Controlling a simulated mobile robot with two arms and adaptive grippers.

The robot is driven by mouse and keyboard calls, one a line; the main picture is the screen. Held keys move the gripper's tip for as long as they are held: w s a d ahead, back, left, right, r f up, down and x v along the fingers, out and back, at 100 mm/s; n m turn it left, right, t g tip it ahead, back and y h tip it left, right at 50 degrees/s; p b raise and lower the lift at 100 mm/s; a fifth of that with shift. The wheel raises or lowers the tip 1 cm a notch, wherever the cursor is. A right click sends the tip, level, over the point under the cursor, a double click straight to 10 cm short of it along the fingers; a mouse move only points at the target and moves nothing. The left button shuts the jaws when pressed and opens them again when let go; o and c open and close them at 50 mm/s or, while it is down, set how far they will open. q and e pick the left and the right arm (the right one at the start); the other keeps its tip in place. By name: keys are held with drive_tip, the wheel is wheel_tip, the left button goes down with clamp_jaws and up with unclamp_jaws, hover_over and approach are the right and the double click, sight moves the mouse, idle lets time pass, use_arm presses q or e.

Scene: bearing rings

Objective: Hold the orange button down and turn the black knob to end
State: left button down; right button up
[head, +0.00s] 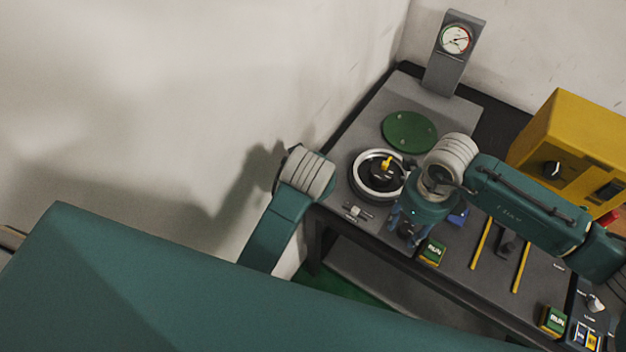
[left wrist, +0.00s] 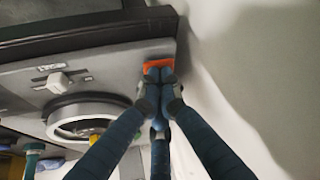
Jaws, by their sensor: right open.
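The orange button (left wrist: 158,66) shows in the left wrist view on the edge of a grey panel. My left gripper (left wrist: 158,77) has its fingertips together right at the button and partly covers it; I cannot tell how far it is pressed. In the head view the left gripper and the button are hidden. A black round knob with a yellow grip (head: 385,170) sits inside a pale ring on the bench; the ring also shows in the left wrist view (left wrist: 62,128). My right gripper (head: 409,228) is open and empty, pointing down, to the lower right of that knob.
A yellow box (head: 575,140) with a smaller black knob (head: 551,168) stands at the right. A gauge post (head: 456,50) and a green disc (head: 409,132) are behind. A wall stands close at the left.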

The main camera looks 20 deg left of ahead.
drive_tip(key=n, duration=0.6)
drive_tip(key=shift+n, duration=0.4)
drive_tip(key=n, duration=0.5)
drive_tip(key=shift+c, duration=0.5)
